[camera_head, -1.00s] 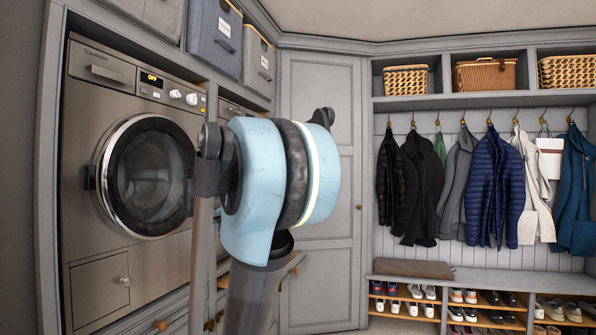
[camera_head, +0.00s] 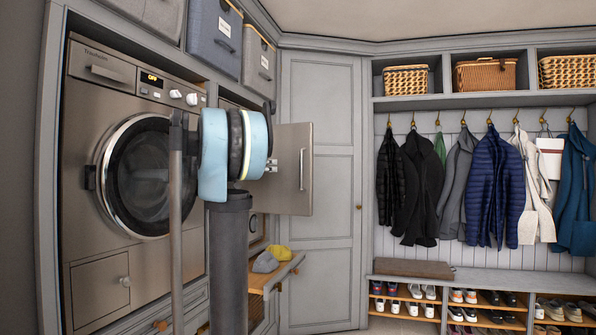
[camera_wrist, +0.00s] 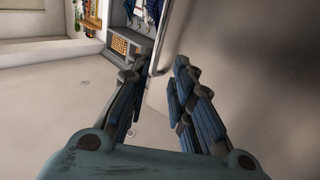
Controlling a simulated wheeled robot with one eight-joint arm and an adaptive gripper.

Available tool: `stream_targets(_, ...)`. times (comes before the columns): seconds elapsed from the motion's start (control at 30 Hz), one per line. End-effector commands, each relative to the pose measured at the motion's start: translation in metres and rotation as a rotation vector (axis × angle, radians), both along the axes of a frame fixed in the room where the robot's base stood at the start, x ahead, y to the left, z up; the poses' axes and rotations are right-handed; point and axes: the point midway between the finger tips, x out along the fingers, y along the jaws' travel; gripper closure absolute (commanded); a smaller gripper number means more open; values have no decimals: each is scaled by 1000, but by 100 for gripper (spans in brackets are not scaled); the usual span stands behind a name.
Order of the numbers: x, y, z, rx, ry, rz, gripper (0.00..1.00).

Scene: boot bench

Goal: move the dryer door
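The dryer door (camera_head: 293,190) is a flat, square steel-coloured panel with an upright bar handle (camera_head: 302,170). It stands swung out from the second machine, behind my arm in the head view. Its left part is hidden by my arm. In the wrist view the door (camera_wrist: 230,60) fills the right side, and the handle (camera_wrist: 163,40) runs down to between the fingertips. My gripper (camera_wrist: 155,82) is open, its fingers apart on either side of the handle's near end; contact cannot be told. My gripper is hidden in the head view.
A washer with a round glass door (camera_head: 150,180) stands at left. A pull-out shelf (camera_head: 275,275) holds a grey and a yellow item (camera_head: 279,253) below the door. A tall cabinet (camera_head: 320,250) stands just right. The floor (camera_wrist: 50,110) is clear in the wrist view.

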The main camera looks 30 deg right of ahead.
Motion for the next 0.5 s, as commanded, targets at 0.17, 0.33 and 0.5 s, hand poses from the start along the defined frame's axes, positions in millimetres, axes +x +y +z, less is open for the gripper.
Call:
stream_targets(0.17, -2, -29, 0, 1, 1, -3, 79)
stream_targets(0.33, -2, -56, 0, 1, 1, -2, 79)
stream_targets(0.5, -3, -83, 0, 1, 1, -3, 79)
